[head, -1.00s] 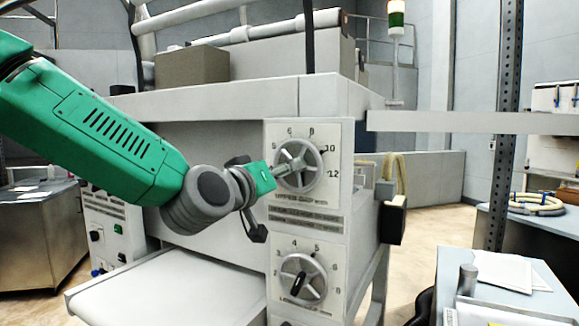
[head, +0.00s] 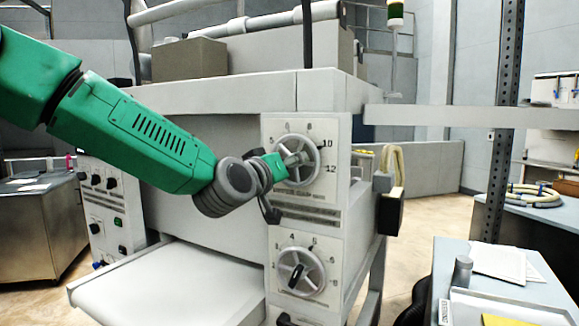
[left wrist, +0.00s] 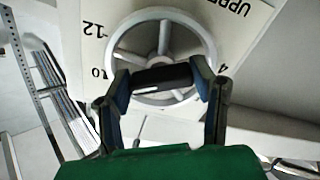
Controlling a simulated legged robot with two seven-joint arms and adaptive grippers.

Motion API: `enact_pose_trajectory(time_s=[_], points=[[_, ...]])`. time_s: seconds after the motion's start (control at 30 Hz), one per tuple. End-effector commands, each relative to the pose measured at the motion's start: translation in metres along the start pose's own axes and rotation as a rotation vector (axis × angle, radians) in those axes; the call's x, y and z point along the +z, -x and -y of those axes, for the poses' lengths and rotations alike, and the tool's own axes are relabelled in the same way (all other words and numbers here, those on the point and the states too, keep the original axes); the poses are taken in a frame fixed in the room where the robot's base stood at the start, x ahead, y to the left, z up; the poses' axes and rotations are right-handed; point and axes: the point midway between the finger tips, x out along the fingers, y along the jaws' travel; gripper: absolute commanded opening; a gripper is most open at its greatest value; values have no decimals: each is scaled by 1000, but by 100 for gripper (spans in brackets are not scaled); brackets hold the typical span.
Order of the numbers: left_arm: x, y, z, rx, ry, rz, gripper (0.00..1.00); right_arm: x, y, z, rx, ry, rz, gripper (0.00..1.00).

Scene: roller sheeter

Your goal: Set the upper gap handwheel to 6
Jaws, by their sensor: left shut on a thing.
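The upper gap handwheel (head: 312,172) is a light grey spoked wheel on the white dial panel (head: 334,215) at the machine's front right. The numbers 10 and 12 read clearly to its right; those above it are small. My left gripper (head: 293,160) is at the wheel from the left, covering part of its hub and spokes. In the left wrist view, its two fingers (left wrist: 163,84) are shut on a dark grip across the handwheel (left wrist: 122,42). The 10 and 12 are left of the wheel there, a 4 right. The pointer is hard to make out. My right gripper is out of view.
A lower handwheel (head: 316,271) with a dark grip sits below on the same panel. A pale feed table (head: 180,290) extends at the lower left. A dark box (head: 391,212) hangs right of the panel. A bench (head: 480,258) stands at the lower right.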

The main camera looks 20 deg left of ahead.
Motion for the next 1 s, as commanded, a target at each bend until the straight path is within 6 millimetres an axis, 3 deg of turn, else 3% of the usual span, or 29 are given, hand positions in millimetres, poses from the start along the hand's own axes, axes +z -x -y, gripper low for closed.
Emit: enact_pose_trajectory(time_s=[0.47,1.0], points=[[3,1,0,5,109,5,22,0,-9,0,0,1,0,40],[4,0,0,2,588,8,22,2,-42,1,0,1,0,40]])
